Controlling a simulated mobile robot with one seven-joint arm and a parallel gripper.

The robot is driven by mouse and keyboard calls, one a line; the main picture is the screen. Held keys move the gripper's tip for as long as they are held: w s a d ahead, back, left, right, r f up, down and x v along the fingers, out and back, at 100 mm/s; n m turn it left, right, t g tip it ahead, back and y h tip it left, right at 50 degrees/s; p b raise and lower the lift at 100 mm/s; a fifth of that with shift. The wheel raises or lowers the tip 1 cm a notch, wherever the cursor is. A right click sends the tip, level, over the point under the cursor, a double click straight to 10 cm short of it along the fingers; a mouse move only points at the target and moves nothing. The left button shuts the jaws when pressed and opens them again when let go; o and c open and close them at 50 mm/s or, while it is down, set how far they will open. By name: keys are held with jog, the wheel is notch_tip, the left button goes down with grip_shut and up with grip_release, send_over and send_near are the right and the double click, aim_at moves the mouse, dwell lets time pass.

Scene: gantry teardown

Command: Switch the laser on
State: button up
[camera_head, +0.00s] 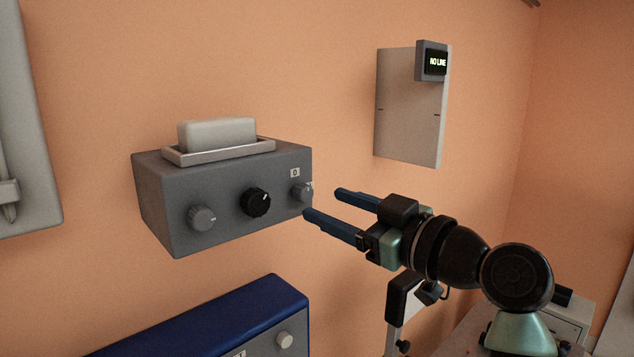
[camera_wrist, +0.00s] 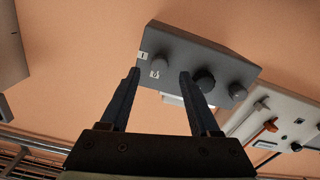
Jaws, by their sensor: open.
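A grey box (camera_head: 222,202) is mounted on the orange wall, with three knobs on its front. The right knob (camera_head: 301,193) is grey, with a "0" label above it and another mark at its right. The middle knob (camera_head: 256,202) is black and the left knob (camera_head: 202,218) is grey. No visible label names the laser. My gripper (camera_head: 322,203) is open and empty, its blue fingers pointing at the right knob. In the wrist view the labelled knob (camera_wrist: 159,63) shows between the fingertips, with no clear contact. The black knob (camera_wrist: 204,80) lies beyond one finger.
A pale block (camera_head: 217,134) sits in a tray on the box. A display (camera_head: 432,62) reading "NO LINE" is on a pale wall panel (camera_head: 408,120). A blue-topped unit (camera_head: 215,318) is below the box. A black stand (camera_head: 400,305) is below my gripper.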

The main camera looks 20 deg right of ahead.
aim_at(308, 197)
jog(key=shift+p+x, duration=0.7)
jog(key=shift+x, duration=1.35)
grip_shut()
